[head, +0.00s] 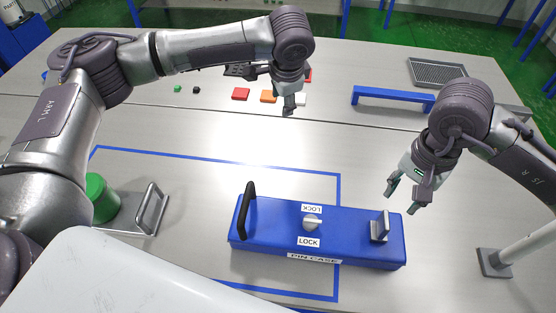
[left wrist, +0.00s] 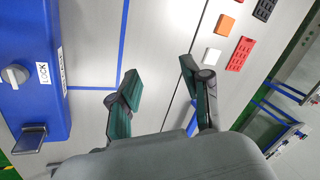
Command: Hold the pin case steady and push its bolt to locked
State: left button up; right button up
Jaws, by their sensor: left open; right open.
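The blue pin case (head: 270,235) lies on the table in the lower middle of the head view. It carries a black handle (head: 247,210) at its left end, a silver round bolt knob (head: 312,222) between two LOCK labels, and a metal tab (head: 380,227) at its right end. The case also shows at the left of the left wrist view (left wrist: 35,85). My left gripper (head: 289,108) is open and empty above the table, beyond the case. It shows open in the left wrist view (left wrist: 160,85). My right gripper (head: 404,194) is open, just beyond the case's right end, apart from it.
Red (head: 241,94), orange (head: 268,97) and white (head: 301,100) blocks lie at the back. A blue bar stand (head: 393,98) and a grey tray (head: 437,71) are back right. A green cylinder (head: 102,198) and metal handle (head: 150,208) stand left. Blue tape (head: 230,160) marks the table.

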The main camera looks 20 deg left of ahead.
pick_arm(q)
jog(key=s+d+f+m+g+y, duration=0.1)
jog(key=s+d+f+m+g, duration=0.15)
jog(key=s, duration=0.45)
jog(key=s+d+f+m+g+y, duration=0.2)
jog(key=s+m, duration=0.2)
jog(key=s, duration=0.3)
send_near(257, 197)
jog(key=x, duration=0.3)
jog(key=a+x, duration=0.1)
jog(key=x, duration=0.3)
jog(key=shift+a+r, duration=0.1)
grip_shut()
